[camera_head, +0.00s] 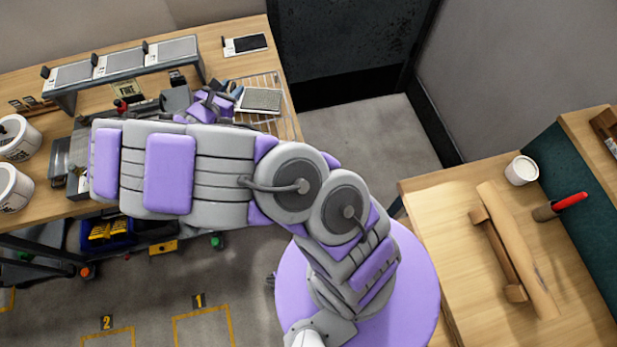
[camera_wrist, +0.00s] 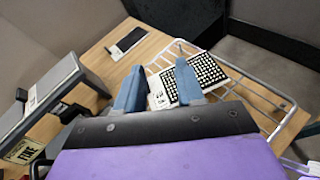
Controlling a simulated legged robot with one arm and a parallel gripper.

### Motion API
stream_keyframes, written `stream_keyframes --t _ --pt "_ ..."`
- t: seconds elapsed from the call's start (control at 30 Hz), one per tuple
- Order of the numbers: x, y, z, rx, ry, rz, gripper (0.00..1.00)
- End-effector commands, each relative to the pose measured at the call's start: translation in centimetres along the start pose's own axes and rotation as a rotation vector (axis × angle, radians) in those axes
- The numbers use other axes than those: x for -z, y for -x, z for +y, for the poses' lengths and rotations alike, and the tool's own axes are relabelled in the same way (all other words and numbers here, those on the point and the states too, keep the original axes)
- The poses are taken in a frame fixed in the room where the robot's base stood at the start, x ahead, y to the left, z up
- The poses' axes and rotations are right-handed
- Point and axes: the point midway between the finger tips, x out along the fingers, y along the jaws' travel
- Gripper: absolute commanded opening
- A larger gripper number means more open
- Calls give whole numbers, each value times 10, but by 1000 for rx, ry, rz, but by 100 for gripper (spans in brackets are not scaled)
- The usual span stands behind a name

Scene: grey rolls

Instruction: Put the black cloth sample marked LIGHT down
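A plain black cloth sample on a white card (camera_head: 245,43) lies flat at the back right of the bench; it also shows in the wrist view (camera_wrist: 130,40). A black-and-white dotted sample (camera_wrist: 206,74) on a white card lies on a wire rack; it looks grey in the head view (camera_head: 260,99). The print on both cards is too small to read, so I cannot tell which says LIGHT. My gripper (camera_wrist: 159,65) is open over the rack, its blue fingers apart with nothing seen held. The right finger covers part of the dotted card.
The wire rack (camera_wrist: 268,90) stands at the bench's right end. A raised stand (camera_head: 127,63) with several grey panels and a sign reading FINE (camera_head: 124,89) are to the left. Bare wood lies between stand and rack. Another bench (camera_head: 450,200) is at right.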

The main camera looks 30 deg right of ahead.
Motion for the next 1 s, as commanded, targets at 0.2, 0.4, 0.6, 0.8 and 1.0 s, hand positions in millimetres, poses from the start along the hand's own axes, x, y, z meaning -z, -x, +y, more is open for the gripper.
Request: stream_keyframes --t 0.2,0.4,0.6,0.8,1.0 --pt "-111 0 -87 272 -409 -77 38" --pt "-160 28 -172 520 -751 -95 38" --pt "-170 78 -242 770 -1061 -63 38" --pt "-155 141 -288 1013 -1329 33 38" --pt "-131 214 -308 1245 -1529 189 38"
